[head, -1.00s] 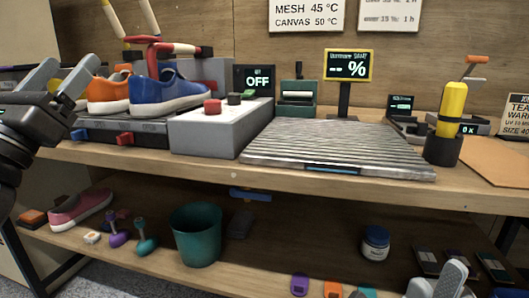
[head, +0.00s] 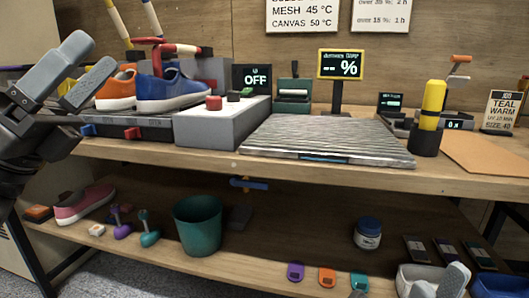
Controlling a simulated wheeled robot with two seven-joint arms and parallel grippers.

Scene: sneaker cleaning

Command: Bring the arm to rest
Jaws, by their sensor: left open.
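My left gripper (head: 99,50) is at the left in the head view, in front of and above the left end of the bench. Its two grey fingers are apart, with nothing between them. The fingers stand beside the orange sneaker (head: 114,93), overlapping it in the view. I cannot tell any contact. The blue sneaker (head: 172,93) stands just right of it on the dark rack. Grey fingertips of my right gripper (head: 441,272) show at the bottom right edge, in front of the lower shelf. The rest of that gripper is cut off, and its jaw state is unclear.
A grey box (head: 222,128) with a red button, a ribbed metal plate (head: 330,140) and a yellow bottle (head: 433,105) occupy the bench. The lower shelf holds a pink sneaker (head: 84,203), a teal bin (head: 198,225) and a blue-lidded jar (head: 368,233).

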